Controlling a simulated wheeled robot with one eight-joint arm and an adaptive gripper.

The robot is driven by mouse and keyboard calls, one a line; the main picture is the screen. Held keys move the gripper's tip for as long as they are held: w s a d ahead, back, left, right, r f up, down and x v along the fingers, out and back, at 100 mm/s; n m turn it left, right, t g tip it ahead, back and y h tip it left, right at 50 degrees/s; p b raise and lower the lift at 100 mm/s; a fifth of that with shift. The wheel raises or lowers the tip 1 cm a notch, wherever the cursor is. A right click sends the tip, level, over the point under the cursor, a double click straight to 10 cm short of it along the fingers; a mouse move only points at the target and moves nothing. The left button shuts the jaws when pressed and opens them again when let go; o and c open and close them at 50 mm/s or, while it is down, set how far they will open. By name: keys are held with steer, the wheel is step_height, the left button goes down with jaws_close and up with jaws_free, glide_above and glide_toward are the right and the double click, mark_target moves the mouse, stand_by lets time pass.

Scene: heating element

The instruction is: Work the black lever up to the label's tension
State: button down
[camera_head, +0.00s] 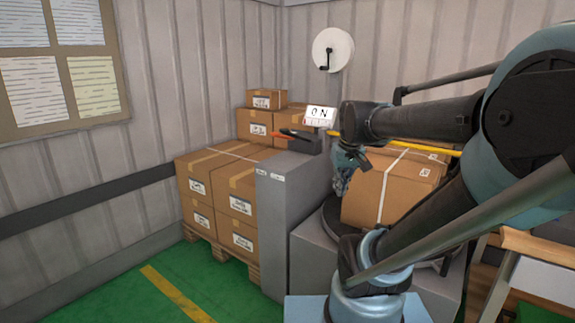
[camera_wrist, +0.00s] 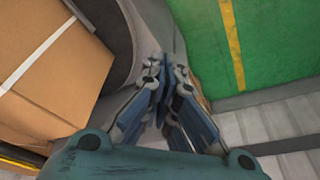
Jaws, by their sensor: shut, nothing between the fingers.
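A grey machine column (camera_head: 285,215) stands left of my arm in the head view. On its top, a black lever (camera_head: 297,133) lies beside an orange-red handle (camera_head: 281,137). A small white sign (camera_head: 320,113) above them shows large dark characters that look like "0N"; its lower print is too small to read. My gripper (camera_head: 345,172) is right of the column, apart from the lever and partly hidden by my arm. In the wrist view its blue fingers (camera_wrist: 166,75) are together and empty. The lever is not visible in the wrist view.
A strapped carton (camera_head: 400,190) sits on a round dark turntable just right of my gripper. Stacked cartons (camera_head: 210,180) on a pallet stand left of the column. A yellow bar (camera_head: 425,147) runs behind my arm. Green floor (camera_head: 135,300) is clear at front left.

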steer(key=s+d+f+m+g, duration=0.1)
steer(key=s+d+f+m, duration=0.1)
steer(key=s+f, duration=0.9)
steer(key=shift+s+d+h, duration=0.15)
steer(key=shift+d+h, duration=0.1)
steer(key=shift+h, duration=0.05)
steer(key=w+a+r+n+g, duration=0.1)
steer(key=w+a+r+n, duration=0.2)
steer(key=w+r, duration=0.9)
steer(key=w+a+r+n, duration=0.2)
steer(key=w+a+r, duration=0.2)
steer(key=w+r, duration=0.9)
steer(key=w+a+r+n, duration=0.2)
steer(key=w+a+r, duration=0.4)
steer(key=w, duration=0.4)
steer(key=w+a+r+n+g, duration=0.1)
steer(key=w+a+r+n, duration=0.2)
steer(key=w+a+r, duration=0.3)
steer(key=w+a, duration=0.2)
steer(key=w, duration=0.2)
steer(key=shift+a+r, duration=0.2)
steer(key=shift+r, duration=0.2)
step_height(320, 180, down, 14)
steer(key=shift+f, duration=0.1)
